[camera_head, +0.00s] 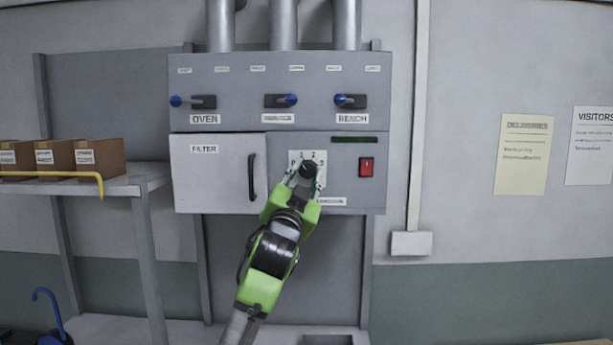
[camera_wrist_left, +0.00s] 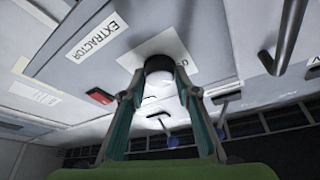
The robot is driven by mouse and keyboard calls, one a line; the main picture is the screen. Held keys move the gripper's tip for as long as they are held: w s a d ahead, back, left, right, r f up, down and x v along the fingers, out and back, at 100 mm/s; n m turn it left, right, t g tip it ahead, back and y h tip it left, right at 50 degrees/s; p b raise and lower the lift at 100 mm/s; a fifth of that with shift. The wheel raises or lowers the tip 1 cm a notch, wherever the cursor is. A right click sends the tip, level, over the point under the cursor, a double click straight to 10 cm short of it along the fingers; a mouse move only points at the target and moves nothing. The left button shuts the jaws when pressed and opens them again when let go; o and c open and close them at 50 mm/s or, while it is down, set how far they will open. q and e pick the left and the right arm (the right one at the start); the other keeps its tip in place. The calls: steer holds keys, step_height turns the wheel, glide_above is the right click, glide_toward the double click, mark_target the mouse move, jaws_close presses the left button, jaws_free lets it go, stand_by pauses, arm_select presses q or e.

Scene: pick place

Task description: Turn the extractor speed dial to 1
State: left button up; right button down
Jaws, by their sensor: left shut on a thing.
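The extractor speed dial (camera_head: 308,168) is a dark round knob on a white plate (camera_head: 296,156) on the grey panel. In the left wrist view the dial (camera_wrist_left: 158,68) sits between the fingertips of the left gripper (camera_wrist_left: 158,84), beside the EXTRACTOR label (camera_wrist_left: 92,38). My right gripper is not in view.
A red switch (camera_head: 366,167) sits right of the dial, and the FILTER door (camera_head: 215,175) with its black handle (camera_head: 252,177) is left of it. Blue-tipped levers (camera_head: 278,100) line the panel above. Cardboard boxes (camera_head: 98,157) stand on the left shelf.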

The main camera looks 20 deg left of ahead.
arm_select(q)
steer(key=shift+a+r+m+g+h, duration=0.15)
steer(key=shift+m+h, duration=0.25)
steer(key=shift+m, duration=0.55)
steer(key=shift+a+f+m+g+h, duration=0.15)
steer(key=shift+m+h, duration=0.25)
steer(key=shift+m, duration=0.55)
steer(key=shift+d+r, duration=0.1)
steer(key=shift+m, duration=0.3)
steer(key=o, duration=0.9)
steer(key=shift+c, duration=0.2)
steer(key=shift+o, duration=1.3)
steer(key=shift+w, duration=0.15)
